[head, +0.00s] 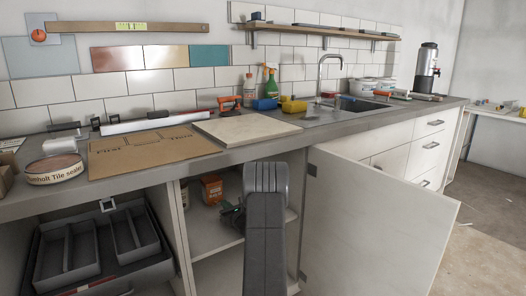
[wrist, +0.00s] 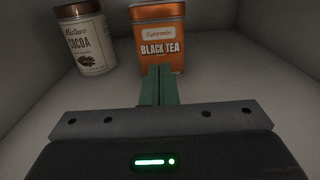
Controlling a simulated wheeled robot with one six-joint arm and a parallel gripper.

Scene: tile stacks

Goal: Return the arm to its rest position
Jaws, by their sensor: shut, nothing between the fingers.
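My gripper (wrist: 159,86) shows in the wrist view with its two green fingers together and nothing between them. It is inside the cupboard, in front of an orange black tea tin (wrist: 158,38); I cannot tell whether the fingertips touch the tin. In the head view my arm (head: 265,215) reaches down in front of the open cupboard, and part of my gripper (head: 229,212) shows at its left, inside the opening. The orange tin (head: 212,188) stands on the cupboard shelf behind it.
A cocoa can (wrist: 86,40) stands left of the tin. The cupboard door (head: 375,230) hangs open to the right of my arm. The worktop (head: 250,150) runs above, with cardboard (head: 150,150) and a pale slab (head: 247,129) near its front edge. A dark drawer organiser (head: 95,255) is at left.

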